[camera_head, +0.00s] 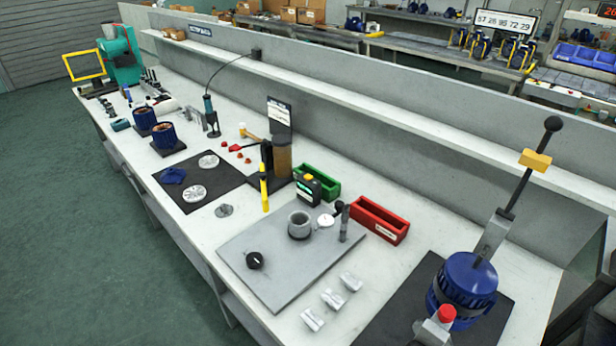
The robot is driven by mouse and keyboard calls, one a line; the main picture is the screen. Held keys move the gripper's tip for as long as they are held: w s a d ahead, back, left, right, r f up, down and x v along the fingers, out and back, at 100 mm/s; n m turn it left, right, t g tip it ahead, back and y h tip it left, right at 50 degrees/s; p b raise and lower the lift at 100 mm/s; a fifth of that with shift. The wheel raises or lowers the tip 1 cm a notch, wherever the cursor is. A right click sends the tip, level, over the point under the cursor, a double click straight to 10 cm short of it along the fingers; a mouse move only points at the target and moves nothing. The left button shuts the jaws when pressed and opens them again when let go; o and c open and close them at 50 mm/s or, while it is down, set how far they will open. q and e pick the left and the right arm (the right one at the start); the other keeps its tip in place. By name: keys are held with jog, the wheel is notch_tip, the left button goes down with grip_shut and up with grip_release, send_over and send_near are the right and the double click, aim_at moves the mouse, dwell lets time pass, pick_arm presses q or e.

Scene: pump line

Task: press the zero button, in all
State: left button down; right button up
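No zero button can be told for sure at this size. A small dark device with a green screen (307,190) and a yellow part on top stands at the back of a grey plate (262,235). On the plate are a grey ring-shaped part (299,226), a round white-faced dial (325,220) beside a short dark post (344,224), and a black knob (255,260) near the front. Any lettering on these is too small to read. Neither of my grippers is in view.
A red bin (378,222) and a green bin (326,190) stand behind the plate. A blue pump (465,285) with a red cap and a tall lever press (517,187) stand at the right. Several small white blocks (333,299) lie at the plate's right.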

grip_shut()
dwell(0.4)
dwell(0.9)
